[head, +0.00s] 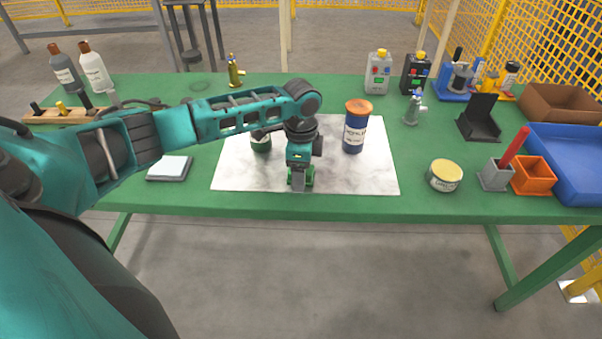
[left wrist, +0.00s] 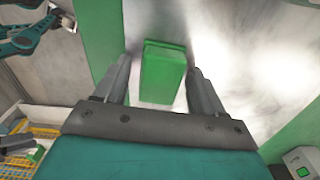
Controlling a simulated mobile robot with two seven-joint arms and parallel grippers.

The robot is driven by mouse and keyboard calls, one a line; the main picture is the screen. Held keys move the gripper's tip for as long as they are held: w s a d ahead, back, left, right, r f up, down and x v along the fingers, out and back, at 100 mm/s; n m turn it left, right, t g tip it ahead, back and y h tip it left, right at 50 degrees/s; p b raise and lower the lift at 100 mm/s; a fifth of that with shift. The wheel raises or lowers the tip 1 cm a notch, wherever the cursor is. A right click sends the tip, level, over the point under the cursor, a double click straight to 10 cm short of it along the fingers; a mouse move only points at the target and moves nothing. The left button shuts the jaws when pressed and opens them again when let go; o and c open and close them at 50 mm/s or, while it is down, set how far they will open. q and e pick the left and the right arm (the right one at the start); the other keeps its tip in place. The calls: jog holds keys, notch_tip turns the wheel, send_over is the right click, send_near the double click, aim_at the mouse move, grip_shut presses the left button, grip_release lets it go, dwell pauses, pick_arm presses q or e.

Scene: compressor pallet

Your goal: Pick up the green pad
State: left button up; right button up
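The green pad (left wrist: 164,75) is a small bright green block on the white marbled sheet, seen in the left wrist view between the two fingers of my left gripper (left wrist: 159,66). A gap shows on each side of it, so the fingers are open and not touching it. In the head view my left gripper (head: 299,184) points down near the sheet's front edge and hides most of the pad; a bit of green (head: 310,178) shows beside it. I cannot tell the exact fingertip height. My right gripper is not in view.
The marbled sheet (head: 235,175) lies on the green table (head: 420,205). A yellow-lidded tin (head: 444,175) and a grey square plate (head: 170,168) lie farther out.

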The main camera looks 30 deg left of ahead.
pick_arm(q)
jog(key=c, duration=0.9)
jog(key=shift+r, duration=0.1)
jog(key=shift+c, duration=0.2)
notch_tip(320, 180, up, 20)
jog(key=p, duration=0.1)
jog(key=o, duration=0.5)
jog(key=shift+c, duration=0.2)
jog(key=c, duration=0.3)
jog(key=shift+c, duration=0.2)
jog(key=shift+d, duration=0.1)
